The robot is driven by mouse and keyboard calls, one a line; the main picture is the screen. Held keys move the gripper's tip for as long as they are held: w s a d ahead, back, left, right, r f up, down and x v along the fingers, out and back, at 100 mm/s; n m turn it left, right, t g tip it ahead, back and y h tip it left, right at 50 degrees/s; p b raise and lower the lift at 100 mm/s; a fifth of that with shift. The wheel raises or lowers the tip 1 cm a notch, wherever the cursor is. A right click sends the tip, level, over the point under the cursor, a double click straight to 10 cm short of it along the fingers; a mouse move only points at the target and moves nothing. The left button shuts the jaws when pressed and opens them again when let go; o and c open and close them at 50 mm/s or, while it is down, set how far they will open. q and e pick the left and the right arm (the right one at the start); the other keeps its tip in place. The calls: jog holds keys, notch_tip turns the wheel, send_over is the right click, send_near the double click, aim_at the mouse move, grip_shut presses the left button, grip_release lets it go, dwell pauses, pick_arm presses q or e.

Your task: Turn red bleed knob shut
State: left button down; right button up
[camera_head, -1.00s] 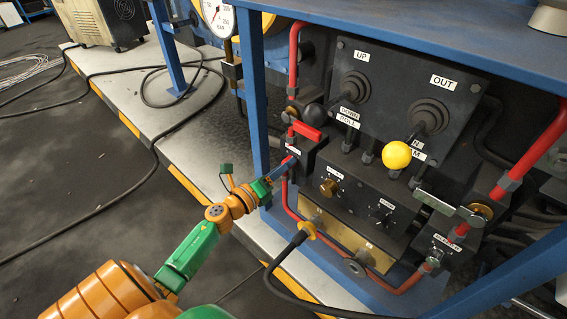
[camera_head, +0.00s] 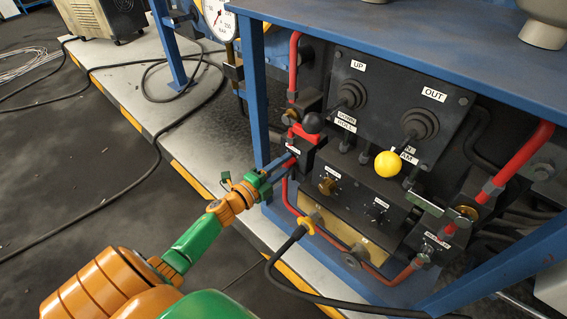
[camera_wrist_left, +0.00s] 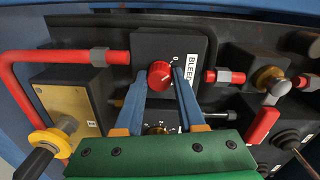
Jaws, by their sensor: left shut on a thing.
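The red bleed knob (camera_wrist_left: 160,74) shows in the left wrist view on a black block beside a label reading BLEED. A white mark shows on its face. My left gripper (camera_wrist_left: 158,80) has its two blue fingers on either side of the knob, shut on it. In the head view my left gripper (camera_head: 289,160) reaches in from the left to the black block at the panel's left end. My right gripper is not in view.
A blue frame post (camera_head: 256,100) stands just left of the block, and a blue top (camera_head: 420,45) overhangs the panel. A yellow ball lever (camera_head: 388,164) and a brass knob (camera_head: 327,186) are to the right. A black hose (camera_head: 280,262) runs below.

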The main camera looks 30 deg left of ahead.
pick_arm(q)
jog(key=shift+n, duration=0.5)
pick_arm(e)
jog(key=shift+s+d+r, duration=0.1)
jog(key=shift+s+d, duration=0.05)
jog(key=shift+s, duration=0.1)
pick_arm(q)
jog(key=c, duration=0.5)
grip_release()
jog(key=s, duration=0.2)
jog(key=s+p, duration=0.1)
jog(key=s, duration=0.1)
jog(key=s+a, duration=0.1)
jog(key=s, duration=0.2)
jog(key=shift+a+r+p, duration=0.1)
jog(key=shift+r+p, duration=0.05)
jog(key=shift+p, duration=0.25)
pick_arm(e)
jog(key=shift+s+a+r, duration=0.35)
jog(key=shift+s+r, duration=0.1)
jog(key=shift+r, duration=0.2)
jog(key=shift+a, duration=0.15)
